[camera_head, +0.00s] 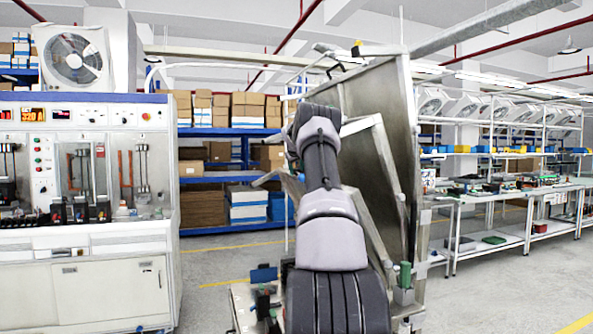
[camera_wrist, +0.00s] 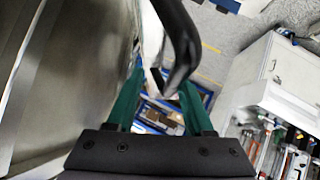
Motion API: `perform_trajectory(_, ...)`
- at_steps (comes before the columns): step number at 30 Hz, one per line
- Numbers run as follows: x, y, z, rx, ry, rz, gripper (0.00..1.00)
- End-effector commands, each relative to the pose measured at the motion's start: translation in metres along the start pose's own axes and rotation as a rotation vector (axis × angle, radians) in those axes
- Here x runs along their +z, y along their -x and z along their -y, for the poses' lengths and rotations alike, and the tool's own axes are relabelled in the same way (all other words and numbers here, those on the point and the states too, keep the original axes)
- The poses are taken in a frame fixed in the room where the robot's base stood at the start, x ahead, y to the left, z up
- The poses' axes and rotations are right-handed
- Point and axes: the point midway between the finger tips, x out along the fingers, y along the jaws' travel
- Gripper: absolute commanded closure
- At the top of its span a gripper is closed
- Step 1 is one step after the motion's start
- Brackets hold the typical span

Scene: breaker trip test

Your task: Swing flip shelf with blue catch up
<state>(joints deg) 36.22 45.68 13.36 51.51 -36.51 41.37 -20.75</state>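A large metal shelf panel (camera_head: 380,100) stands nearly upright behind and to the right of my arm. A blue catch (camera_head: 264,274) sits low on the cart to the left of my arm; a green catch (camera_head: 405,275) sits on the right post. My gripper is hidden behind my arm in the head view. In the wrist view my gripper (camera_wrist: 160,80) has its green fingers apart. A dark curved bar (camera_wrist: 181,45) crosses in front of the fingertips; contact cannot be told. A metal panel (camera_wrist: 70,85) fills the left side there.
A white test bench (camera_head: 85,220) with a fan above stands at left. Blue racks with cardboard boxes (camera_head: 250,110) are behind. Long worktables (camera_head: 490,200) run along the right. The grey floor (camera_head: 510,285) at right is clear.

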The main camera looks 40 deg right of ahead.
Motion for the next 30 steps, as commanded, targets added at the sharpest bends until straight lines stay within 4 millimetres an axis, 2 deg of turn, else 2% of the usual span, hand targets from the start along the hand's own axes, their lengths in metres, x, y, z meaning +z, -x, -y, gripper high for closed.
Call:
perform_trajectory(10,0.000,0.000,0.002,-0.003,0.000,0.002,0.50)
perform_trajectory(14,-0.001,0.006,0.002,-0.003,0.001,0.001,0.50)
perform_trajectory(17,-0.001,0.021,0.002,-0.002,0.001,0.000,0.50)
perform_trajectory(24,-0.001,0.069,0.001,-0.001,0.000,0.000,0.50)
perform_trajectory(30,0.000,0.098,0.001,-0.002,0.000,0.001,0.50)
